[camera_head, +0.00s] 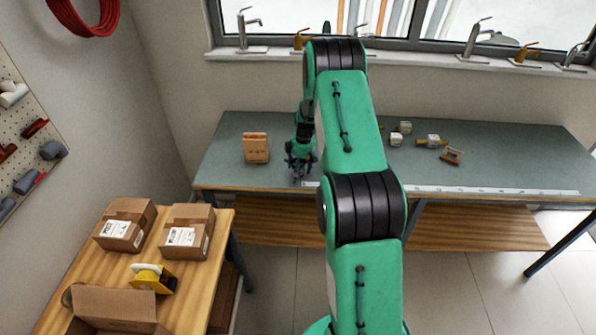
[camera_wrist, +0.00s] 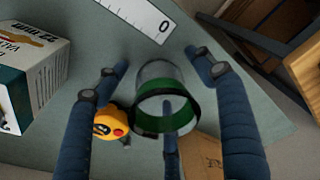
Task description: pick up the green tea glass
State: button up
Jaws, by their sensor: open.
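The green tea glass (camera_wrist: 165,115) shows in the wrist view as a clear cup with a green band at its near rim. It lies between the blue fingers of my gripper (camera_wrist: 157,62). The fingers are open, with visible gaps on the left and right of the glass; a third finger is partly hidden behind it at the bottom. In the head view my gripper (camera_head: 300,172) is low over the left part of the grey-green bench (camera_head: 345,155). I cannot make out the glass there.
A yellow object (camera_wrist: 110,121) sits close left of the glass. A printed box (camera_wrist: 35,82) is further left, and a ruler strip (camera_wrist: 135,18) is at the top. A cardboard box (camera_head: 256,149) stands left of my gripper. Small parts (camera_head: 432,141) lie to the right.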

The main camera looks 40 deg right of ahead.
dwell(0.4)
jog(key=c, duration=1.2)
jog(key=shift+c, duration=0.2)
jog(key=shift+r, duration=0.2)
jog(key=shift+r, duration=0.6)
notch_tip(320, 180, up, 2)
jog(key=shift+r, duration=0.1)
jog(key=s+a, duration=0.3)
jog(key=s, duration=0.1)
jog(key=s+a+r, duration=0.1)
jog(key=s+a, duration=0.1)
jog(key=s, duration=0.3)
jog(key=s+a, duration=0.3)
jog(key=s, duration=0.1)
jog(key=shift+s+a+r, duration=0.15)
jog(key=shift+s+a, duration=0.1)
jog(key=shift+a, duration=0.05)
jog(key=shift+c, duration=0.2)
